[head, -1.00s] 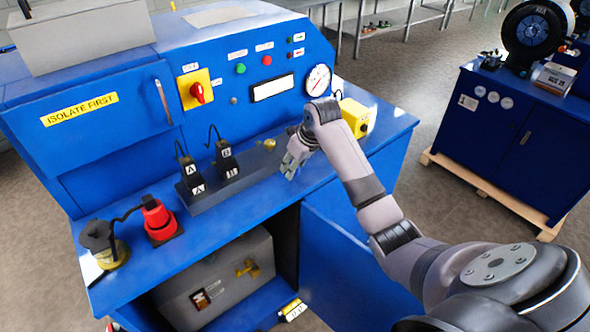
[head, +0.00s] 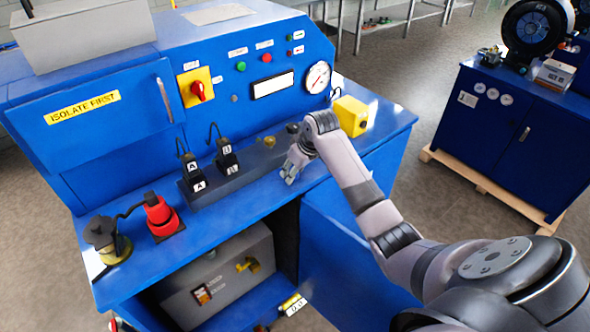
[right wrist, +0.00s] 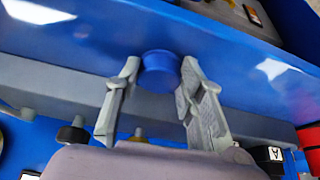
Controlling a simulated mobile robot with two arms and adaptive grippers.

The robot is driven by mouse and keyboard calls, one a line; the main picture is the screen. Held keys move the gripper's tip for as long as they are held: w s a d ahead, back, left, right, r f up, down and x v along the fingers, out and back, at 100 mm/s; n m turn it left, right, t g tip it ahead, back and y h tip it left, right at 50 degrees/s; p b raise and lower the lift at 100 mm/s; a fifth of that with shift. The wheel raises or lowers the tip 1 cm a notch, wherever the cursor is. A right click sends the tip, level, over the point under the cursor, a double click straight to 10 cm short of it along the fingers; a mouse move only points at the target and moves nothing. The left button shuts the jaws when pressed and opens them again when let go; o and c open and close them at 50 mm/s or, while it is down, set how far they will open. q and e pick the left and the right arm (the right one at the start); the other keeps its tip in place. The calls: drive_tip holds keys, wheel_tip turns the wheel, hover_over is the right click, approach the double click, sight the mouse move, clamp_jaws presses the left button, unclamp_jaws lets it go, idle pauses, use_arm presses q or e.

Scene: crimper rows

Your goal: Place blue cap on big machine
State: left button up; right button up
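The big machine (head: 95,150) is a large blue console with a sloped panel and a flat blue ledge. My right gripper (head: 291,174) is low over the ledge, in front of the right end of its grey rail (head: 235,185). In the right wrist view my right gripper (right wrist: 160,65) has its fingertips on either side of a round blue cap (right wrist: 160,72), seemingly touching it on both sides. The cap overlaps the rail's edge in that view. I cannot make out the cap in the head view. My left gripper is not in view.
Black blocks with letter labels (head: 226,158) stand on the rail, left of my gripper. A brass knob (head: 270,142) is behind it. A yellow box (head: 351,116) stands to the right, a red plug (head: 160,213) to the left. An open blue door (head: 345,255) hangs below the ledge.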

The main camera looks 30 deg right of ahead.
drive_tip(key=o, duration=0.5)
drive_tip(key=shift+s+f+g, duration=0.15)
drive_tip(key=shift+f+g, duration=0.15)
drive_tip(key=shift+f, duration=0.45)
drive_tip(key=shift+c, duration=0.2)
drive_tip(key=shift+r, duration=0.1)
drive_tip(key=shift+r, duration=0.25)
drive_tip(key=b+v, duration=0.4)
drive_tip(key=v, duration=0.9)
drive_tip(key=shift+d+r, duration=0.1)
drive_tip(key=shift+w, duration=0.25)
